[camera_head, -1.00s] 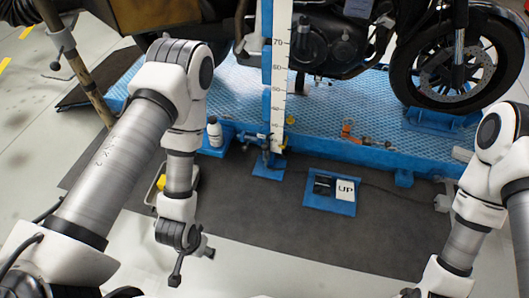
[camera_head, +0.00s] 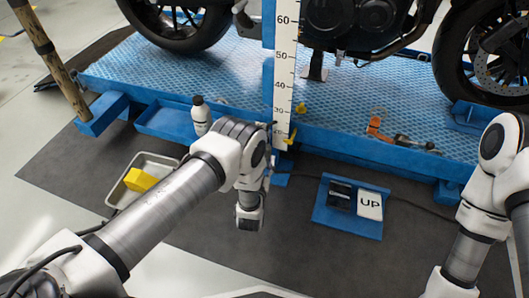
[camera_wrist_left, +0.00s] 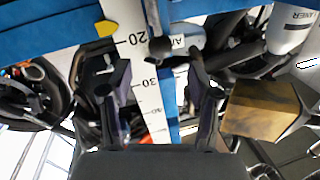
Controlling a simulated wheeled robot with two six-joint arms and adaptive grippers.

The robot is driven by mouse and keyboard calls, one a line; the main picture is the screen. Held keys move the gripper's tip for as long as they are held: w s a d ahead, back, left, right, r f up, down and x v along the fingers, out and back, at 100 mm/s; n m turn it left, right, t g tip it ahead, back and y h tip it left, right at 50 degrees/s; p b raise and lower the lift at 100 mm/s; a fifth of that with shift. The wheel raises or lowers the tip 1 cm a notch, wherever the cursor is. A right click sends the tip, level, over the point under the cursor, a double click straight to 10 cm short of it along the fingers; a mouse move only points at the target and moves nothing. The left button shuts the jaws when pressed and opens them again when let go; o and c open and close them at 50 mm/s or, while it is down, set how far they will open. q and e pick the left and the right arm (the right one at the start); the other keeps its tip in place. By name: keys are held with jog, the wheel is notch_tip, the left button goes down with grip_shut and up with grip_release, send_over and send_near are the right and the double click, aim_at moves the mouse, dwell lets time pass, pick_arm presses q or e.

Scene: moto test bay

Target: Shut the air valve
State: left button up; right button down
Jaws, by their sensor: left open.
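The valve body is mostly hidden behind my left arm. In the left wrist view my left gripper (camera_wrist_left: 155,72) is open and empty. Its dark fingers are spread on either side of the scale and post. Just beyond them is a pale rounded part (camera_wrist_left: 182,38) with a partly covered label; I cannot tell whether it belongs to the valve. My right gripper is out of view.
The blue lift platform (camera_head: 170,75) carries a motorcycle. A bottle (camera_head: 201,115) stands left of the post. A grey tray (camera_head: 125,168) with a yellow block (camera_head: 140,180) is on the floor. A pedal unit marked UP (camera_head: 370,206) lies to the right, beside a cable.

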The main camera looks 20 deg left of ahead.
pick_arm(q)
jog(key=w+b, duration=0.1)
jog(key=w, duration=0.1)
jog(key=w+b, duration=0.1)
jog(key=w, duration=0.1)
jog(key=w+a+b, duration=0.1)
jog(key=w, duration=0.2)
jog(key=shift+b, duration=0.4)
jog(key=shift+w+a+r, duration=0.1)
jog(key=shift+w, duration=0.05)
grip_shut()
